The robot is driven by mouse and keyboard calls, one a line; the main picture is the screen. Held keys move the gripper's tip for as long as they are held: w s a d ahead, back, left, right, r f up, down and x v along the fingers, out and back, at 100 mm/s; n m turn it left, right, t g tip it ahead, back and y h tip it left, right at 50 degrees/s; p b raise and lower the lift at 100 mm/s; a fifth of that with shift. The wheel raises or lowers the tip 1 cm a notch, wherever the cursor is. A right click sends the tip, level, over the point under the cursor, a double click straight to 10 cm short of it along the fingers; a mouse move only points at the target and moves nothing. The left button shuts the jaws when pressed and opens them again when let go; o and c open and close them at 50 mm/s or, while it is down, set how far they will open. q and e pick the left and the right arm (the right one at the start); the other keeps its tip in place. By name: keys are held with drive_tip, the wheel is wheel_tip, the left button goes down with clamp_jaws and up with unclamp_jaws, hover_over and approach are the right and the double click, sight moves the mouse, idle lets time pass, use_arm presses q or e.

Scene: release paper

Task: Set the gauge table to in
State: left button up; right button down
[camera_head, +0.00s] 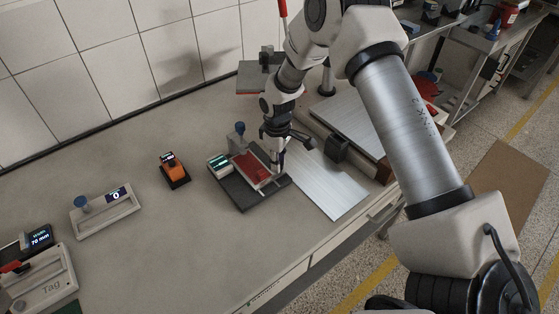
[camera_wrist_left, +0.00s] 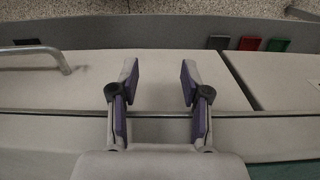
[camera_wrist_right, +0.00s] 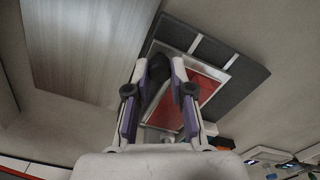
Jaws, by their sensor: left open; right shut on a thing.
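The gauge table seems to be the red plate in a silver frame (camera_head: 250,166), on a dark base (camera_head: 232,190); I cannot read any in or out mark. In the right wrist view the red plate (camera_wrist_right: 205,88) lies beyond the fingers. My right gripper (camera_head: 277,166) is at the plate's right end, pointing down. In its wrist view, the right gripper (camera_wrist_right: 162,75) is shut on a dark rounded knob (camera_wrist_right: 158,62) at the frame's edge. The fingers partly hide the knob and frame. My left gripper (camera_wrist_left: 159,80) is open and empty above a bench's drawer fronts.
A small unit with a green display (camera_head: 219,164) and a blue knob (camera_head: 239,128) stand by the plate. A silver sheet (camera_head: 328,183) lies right. An orange device (camera_head: 173,169), a gauge reading 0 (camera_head: 106,211) and a 70 mm display (camera_head: 40,237) stand left.

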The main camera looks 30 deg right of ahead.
drive_tip(key=shift+r, duration=0.2)
drive_tip(key=c, duration=1)
unclamp_jaws()
drive_tip(key=shift+w, duration=0.1)
use_arm(q)
drive_tip(key=shift+s+d+r, duration=0.1)
drive_tip(key=shift+s, duration=0.2)
use_arm(e)
drive_tip(key=shift+d, duration=0.1)
wheel_tip(320, 180, up, 12)
